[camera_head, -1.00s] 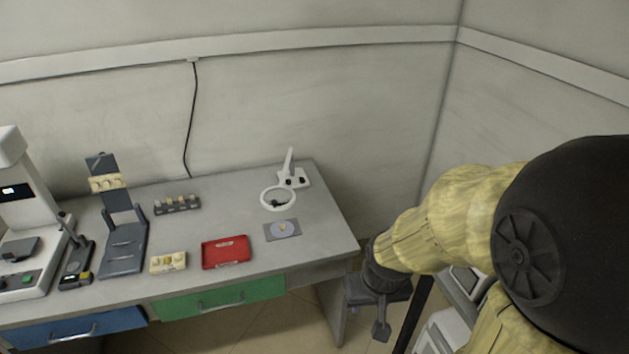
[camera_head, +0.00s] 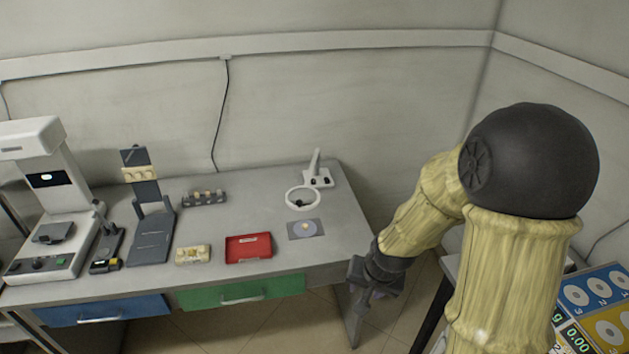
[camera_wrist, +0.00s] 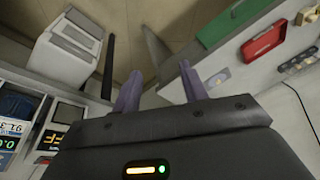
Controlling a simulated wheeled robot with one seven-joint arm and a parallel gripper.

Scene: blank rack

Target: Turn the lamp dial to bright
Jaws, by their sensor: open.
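A white lamp with a ring head (camera_head: 303,197) and an upright arm stands at the back right of the grey table (camera_head: 345,235). Its white base (camera_head: 319,180) carries small dark knobs, too small to read, so I cannot tell the dial's setting. My gripper (camera_head: 362,300) hangs just off the table's right end, apart from the lamp. In the wrist view my gripper's two fingers (camera_wrist: 160,85) are spread with nothing between them. The lamp is not clear in the wrist view.
A grey plate with a pale disc (camera_head: 306,229) lies in front of the lamp. A red tray (camera_head: 248,247), a cream block (camera_head: 193,254) and a dark rack (camera_head: 204,198) lie to its left. A panel with several discs (camera_head: 600,300) is at the lower right.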

